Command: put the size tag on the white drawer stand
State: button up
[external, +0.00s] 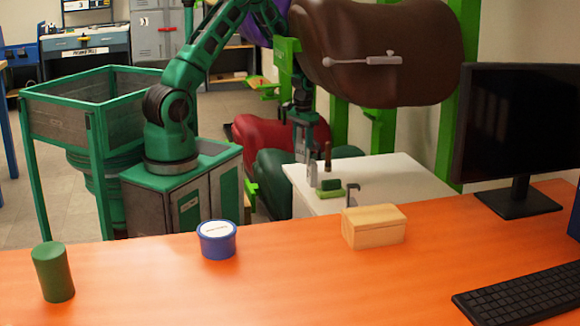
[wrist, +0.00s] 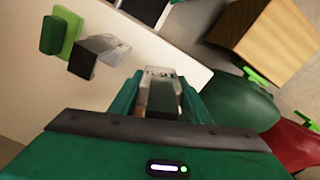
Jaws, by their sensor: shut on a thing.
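My gripper (external: 303,148) points down over the left far part of the white drawer stand (external: 388,172). In the wrist view my gripper (wrist: 160,92) is shut on a small dark piece with a pale, clear-looking end, which I take to be the size tag (wrist: 163,98). The fingers partly hide it, and no writing on it is legible. The stand's white top (wrist: 40,95) lies below and to the left in that view. I cannot tell whether the tag touches the stand.
A green block (external: 330,185), a grey metal piece (external: 312,173) and a dark upright handle (external: 328,156) are on the stand. An orange desk with a wooden box (external: 374,226) is in front. The stand's right side is clear.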

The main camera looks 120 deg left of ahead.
aim_at(305, 161)
jog(key=shift+w+d+f, duration=0.15)
jog(key=shift+w+f, duration=0.25)
jog(key=shift+w, duration=0.2)
jog(key=shift+f, duration=2)
jog(key=shift+f, duration=0.15)
jog(key=o, duration=0.8)
jog(key=shift+r, duration=2.95)
